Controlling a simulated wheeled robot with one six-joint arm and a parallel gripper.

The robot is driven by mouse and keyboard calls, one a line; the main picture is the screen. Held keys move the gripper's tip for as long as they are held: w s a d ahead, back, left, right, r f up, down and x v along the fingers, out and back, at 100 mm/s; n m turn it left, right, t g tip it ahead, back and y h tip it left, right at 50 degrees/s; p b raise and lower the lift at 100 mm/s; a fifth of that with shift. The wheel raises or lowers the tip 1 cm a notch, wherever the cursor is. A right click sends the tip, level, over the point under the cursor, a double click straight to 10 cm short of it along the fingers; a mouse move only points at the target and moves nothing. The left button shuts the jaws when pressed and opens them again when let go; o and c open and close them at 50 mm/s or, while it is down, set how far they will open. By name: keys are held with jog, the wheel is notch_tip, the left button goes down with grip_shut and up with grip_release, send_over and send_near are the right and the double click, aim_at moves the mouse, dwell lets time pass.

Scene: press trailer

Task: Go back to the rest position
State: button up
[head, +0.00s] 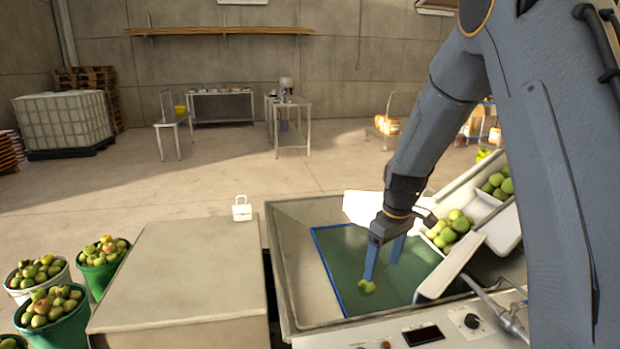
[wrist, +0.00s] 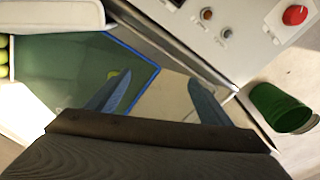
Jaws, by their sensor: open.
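My gripper (head: 384,262) points down over the green mat (head: 345,250) with the blue edge, inside the grey metal tray. Its two blue-grey fingers are apart. In the wrist view my gripper (wrist: 160,98) also shows open, with nothing visible between the fingers. A small green fruit piece (head: 367,287) shows on the mat at the tip of the left finger in the head view. It appears in the wrist view (wrist: 113,75) near the left finger. Whether the finger touches it, I cannot tell.
A white chute (head: 466,260) with green apples (head: 455,228) stands right of the mat. The control panel (head: 425,335) runs along the front. A bare grey table top (head: 180,275) lies left, with apple buckets (head: 52,305) beyond. A green bucket (wrist: 280,108) shows in the wrist view.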

jog(key=s+r+m, duration=0.3)
jog(key=s+m, duration=0.4)
jog(key=s, duration=1.8)
jog(key=shift+a+r+m+h, duration=0.2)
jog(key=shift+a+m+h, duration=0.1)
jog(key=shift+h, duration=0.1)
jog(key=shift+w, duration=0.1)
jog(key=shift+c, duration=0.3)
